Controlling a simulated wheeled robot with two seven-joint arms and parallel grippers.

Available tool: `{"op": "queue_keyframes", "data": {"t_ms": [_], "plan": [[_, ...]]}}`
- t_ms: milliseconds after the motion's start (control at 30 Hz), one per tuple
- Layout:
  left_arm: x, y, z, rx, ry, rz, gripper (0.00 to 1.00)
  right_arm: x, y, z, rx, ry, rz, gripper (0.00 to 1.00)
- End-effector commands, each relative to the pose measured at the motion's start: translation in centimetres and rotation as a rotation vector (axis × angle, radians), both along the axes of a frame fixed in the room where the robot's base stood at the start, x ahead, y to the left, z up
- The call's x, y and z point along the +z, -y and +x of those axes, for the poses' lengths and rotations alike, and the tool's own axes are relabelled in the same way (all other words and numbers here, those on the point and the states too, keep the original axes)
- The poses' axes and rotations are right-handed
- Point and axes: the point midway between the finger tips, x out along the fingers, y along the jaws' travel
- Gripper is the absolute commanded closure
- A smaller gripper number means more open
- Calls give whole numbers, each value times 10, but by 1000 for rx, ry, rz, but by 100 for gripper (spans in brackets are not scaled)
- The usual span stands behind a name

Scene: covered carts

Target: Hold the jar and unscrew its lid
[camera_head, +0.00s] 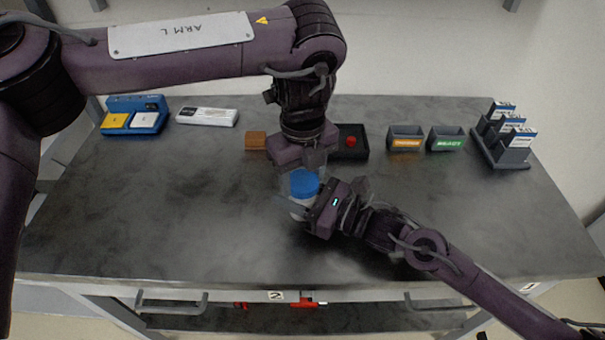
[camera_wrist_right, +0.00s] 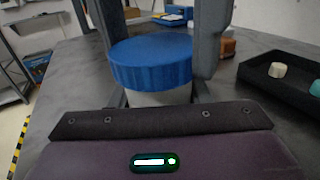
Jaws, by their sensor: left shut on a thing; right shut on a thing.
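The jar has a white body (camera_head: 297,209) and a wide ribbed blue lid (camera_head: 305,184), and stands upright on the grey table. In the right wrist view the blue lid (camera_wrist_right: 152,62) sits on the white body (camera_wrist_right: 158,97); I cannot tell whether it is loose. My left gripper (camera_head: 302,174) comes straight down from above, shut on the lid, with grey fingers on either side of it in the right wrist view. My right gripper (camera_head: 304,206) reaches in from the right, low down, shut on the jar body. Its fingers are mostly hidden.
Behind the jar are a brown block (camera_head: 255,141) and a black tray (camera_head: 350,154) with a red piece. Two small labelled bins (camera_head: 405,138) and a rack (camera_head: 503,150) stand at the right. A blue box (camera_head: 134,115) is at the back left. The left front table is clear.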

Motion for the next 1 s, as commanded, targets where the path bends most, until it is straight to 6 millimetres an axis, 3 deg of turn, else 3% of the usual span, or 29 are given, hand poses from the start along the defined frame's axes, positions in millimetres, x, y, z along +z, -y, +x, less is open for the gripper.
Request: {"op": "queue_keyframes", "data": {"t_ms": [200,400,1000], "plan": [[1,0,1,491,2,-1,74,0,-1,-1,3,0,1,100],[1,0,1,821,3,0,74,0,-1,-1,3,0,1,100],[1,0,1,877,3,1,74,0,0,-1,2,0,1,100]]}}
